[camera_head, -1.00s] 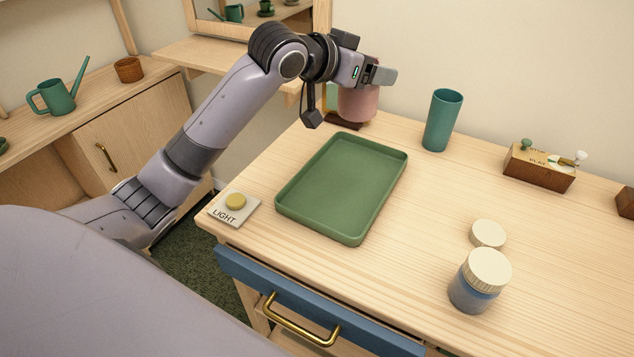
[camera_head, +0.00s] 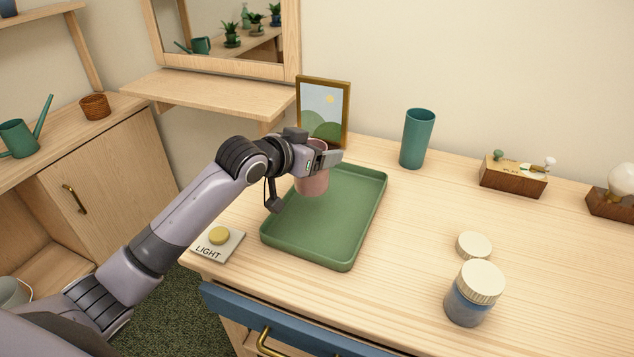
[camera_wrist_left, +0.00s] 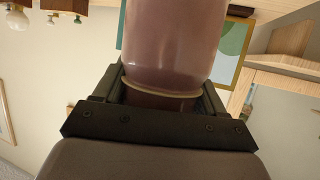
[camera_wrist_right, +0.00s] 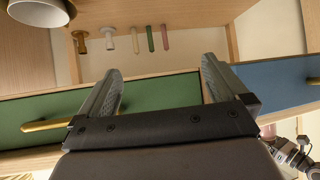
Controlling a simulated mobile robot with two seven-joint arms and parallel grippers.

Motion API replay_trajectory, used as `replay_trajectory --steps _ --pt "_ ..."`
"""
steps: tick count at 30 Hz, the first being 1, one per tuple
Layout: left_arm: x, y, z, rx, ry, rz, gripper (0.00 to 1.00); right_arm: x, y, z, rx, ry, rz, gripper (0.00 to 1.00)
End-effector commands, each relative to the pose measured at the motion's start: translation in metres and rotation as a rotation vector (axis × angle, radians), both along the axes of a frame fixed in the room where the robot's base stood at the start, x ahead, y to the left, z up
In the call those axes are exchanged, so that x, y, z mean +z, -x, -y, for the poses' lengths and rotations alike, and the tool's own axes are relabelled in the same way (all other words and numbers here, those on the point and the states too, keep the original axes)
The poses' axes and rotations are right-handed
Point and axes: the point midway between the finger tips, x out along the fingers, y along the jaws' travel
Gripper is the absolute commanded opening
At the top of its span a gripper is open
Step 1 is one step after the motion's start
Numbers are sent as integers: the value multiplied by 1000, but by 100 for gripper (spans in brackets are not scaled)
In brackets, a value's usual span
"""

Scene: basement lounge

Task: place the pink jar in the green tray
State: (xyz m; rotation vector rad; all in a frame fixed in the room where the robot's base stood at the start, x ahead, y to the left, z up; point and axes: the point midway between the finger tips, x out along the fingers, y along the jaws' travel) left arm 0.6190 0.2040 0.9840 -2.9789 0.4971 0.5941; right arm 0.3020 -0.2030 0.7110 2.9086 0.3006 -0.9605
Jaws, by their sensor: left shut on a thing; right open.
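The pink jar (camera_head: 313,178) is held in my left gripper (camera_head: 322,157), over the left back part of the green tray (camera_head: 345,258). I cannot tell for sure whether its base touches the tray floor. In the left wrist view the jar (camera_wrist_left: 172,45) fills the space between the fingers of my left gripper (camera_wrist_left: 160,97). The tray lies flat on the table and looks otherwise empty. My right gripper (camera_wrist_right: 160,88) shows only in its wrist view, open and empty, facing a green drawer front (camera_wrist_right: 150,105).
A framed picture (camera_head: 323,104) stands behind the tray. A teal cup (camera_head: 416,138), a wooden switch box (camera_head: 513,176), a blue jar (camera_head: 472,295) and a pale lid (camera_head: 474,245) stand to the right. A LIGHT button (camera_head: 219,236) sits left of the tray. The table between is clear.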

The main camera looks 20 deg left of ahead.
Motion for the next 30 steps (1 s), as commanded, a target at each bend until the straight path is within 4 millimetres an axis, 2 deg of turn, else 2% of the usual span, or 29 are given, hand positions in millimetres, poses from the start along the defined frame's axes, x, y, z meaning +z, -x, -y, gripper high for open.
replay_trajectory --steps 1,3,8,16,29,30 --pt "-12 0 0 0 1 -3 35 -1 0 0 0 0 0 100" --pt "-23 0 0 0 2 -1 35 -1 0 0 0 0 0 100" --pt "-35 0 0 -1 2 1 35 -2 0 0 0 0 0 100" --pt "-72 0 0 -1 2 1 35 -4 0 0 0 0 0 100" --pt "-79 0 0 -1 1 3 35 -5 0 0 0 0 0 100" --pt "-80 0 0 -1 1 1 77 -5 0 0 0 0 0 100"
